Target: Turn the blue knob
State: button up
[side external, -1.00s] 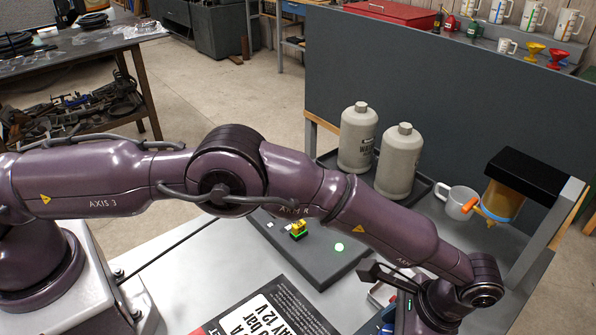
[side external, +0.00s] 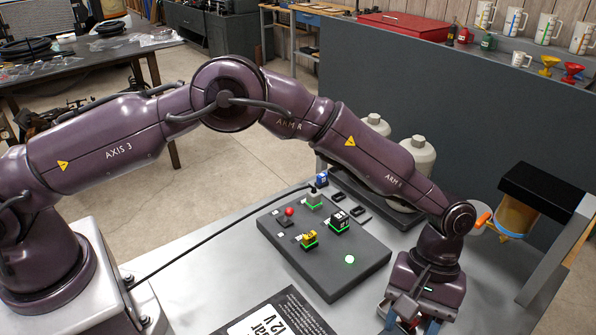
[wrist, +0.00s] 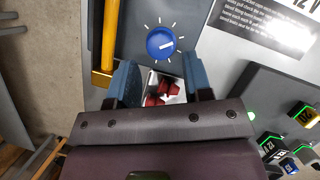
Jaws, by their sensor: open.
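The blue knob (wrist: 161,43) shows in the wrist view. It is round, with a pale pointer line, and sits on a dark grey plate with white tick marks around it. My gripper (wrist: 160,66) is open, its two blue fingers apart and empty. In that picture the knob lies just beyond the fingertips, roughly centred between them; I cannot tell the height gap. In the side external view my gripper (side external: 409,322) points down at the bottom edge, and the knob does not show.
A dark panel (side external: 365,272) with coloured blocks and a glowing green light lies left of my gripper. A yellow bar (wrist: 109,40) stands left of the knob. Red parts (wrist: 160,92) lie on white between my fingers' bases. A dispenser (side external: 515,215) and two bottles stand behind.

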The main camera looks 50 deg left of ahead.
jog(key=v, duration=0.9)
jog(key=s+a+r+m+t, duration=0.1)
jog(key=s+a+r+m, duration=0.1)
jog(key=a, duration=0.4)
jog(key=s+a+r+m+t+y, duration=0.1)
jog(key=s+a+r+m, duration=0.1)
jog(key=s+a+r, duration=0.2)
jog(key=s+a+r+m+t, duration=0.2)
jog(key=s+a+r+m, duration=0.1)
jog(key=a+r, duration=0.2)
jog(key=a, duration=0.2)
jog(key=shift+a+r, duration=0.2)
jog(key=shift+a, duration=0.1)
